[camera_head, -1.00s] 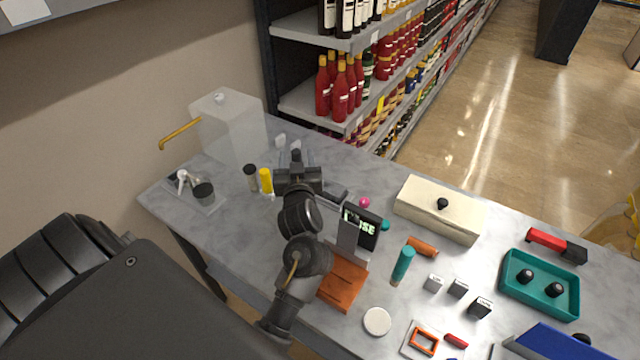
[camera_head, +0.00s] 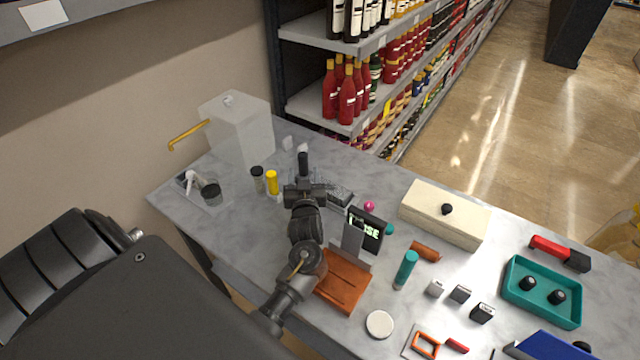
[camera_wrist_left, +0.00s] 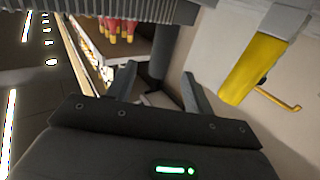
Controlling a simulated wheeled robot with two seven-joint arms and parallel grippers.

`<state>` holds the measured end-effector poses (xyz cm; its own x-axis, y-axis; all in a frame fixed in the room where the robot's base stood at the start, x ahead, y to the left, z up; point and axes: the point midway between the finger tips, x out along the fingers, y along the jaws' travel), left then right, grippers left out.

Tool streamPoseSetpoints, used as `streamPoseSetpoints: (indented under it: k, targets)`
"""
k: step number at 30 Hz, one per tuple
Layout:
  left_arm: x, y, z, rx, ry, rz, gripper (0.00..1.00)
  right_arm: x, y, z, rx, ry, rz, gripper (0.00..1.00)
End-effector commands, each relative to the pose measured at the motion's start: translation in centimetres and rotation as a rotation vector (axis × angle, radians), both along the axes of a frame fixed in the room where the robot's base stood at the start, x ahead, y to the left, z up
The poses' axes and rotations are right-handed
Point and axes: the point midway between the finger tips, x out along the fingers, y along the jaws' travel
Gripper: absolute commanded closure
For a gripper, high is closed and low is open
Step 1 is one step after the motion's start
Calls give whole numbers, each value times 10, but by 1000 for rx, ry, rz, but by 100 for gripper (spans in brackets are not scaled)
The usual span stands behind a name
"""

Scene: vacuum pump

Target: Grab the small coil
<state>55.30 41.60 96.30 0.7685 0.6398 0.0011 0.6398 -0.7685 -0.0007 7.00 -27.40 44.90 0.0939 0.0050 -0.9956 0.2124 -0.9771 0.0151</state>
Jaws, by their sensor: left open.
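No small coil can be told for sure in either view; the gripper and arm hide part of the table there. My left gripper (camera_head: 304,172) is over the far left part of the grey table (camera_head: 240,218), right of a yellow cylinder (camera_head: 272,182) and a dark-capped jar (camera_head: 258,179). A wire-mesh piece (camera_head: 338,196) lies just right of it, partly hidden. In the left wrist view, the gripper's two dark fingers (camera_wrist_left: 160,90) are apart with nothing seen held between them. The yellow cylinder (camera_wrist_left: 262,62) shows at right. My right gripper is not in view.
A translucent box (camera_head: 238,130) with a yellow rod stands at the back left. A black display sign (camera_head: 367,230) on an orange stand (camera_head: 343,281) is right of my arm. A cream box (camera_head: 444,213), teal tray (camera_head: 541,292) and small parts crowd the right.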

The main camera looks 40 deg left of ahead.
Motion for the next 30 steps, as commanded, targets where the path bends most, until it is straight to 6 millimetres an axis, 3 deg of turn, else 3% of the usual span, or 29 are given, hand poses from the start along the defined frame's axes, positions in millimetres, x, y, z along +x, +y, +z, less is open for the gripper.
streamPoseSetpoints:
  k: [6, 16, 27, 30]
  targets:
    - [24, 20, 3, 1, 0, 0, 48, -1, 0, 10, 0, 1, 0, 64]
    - [29, 24, 1, -1, -1, 0, 49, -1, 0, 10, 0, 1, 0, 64]
    - [29, 24, 1, -1, -1, 0, 98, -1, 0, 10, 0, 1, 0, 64]
    - [29, 24, 1, -1, -1, 0, 100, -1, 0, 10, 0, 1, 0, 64]
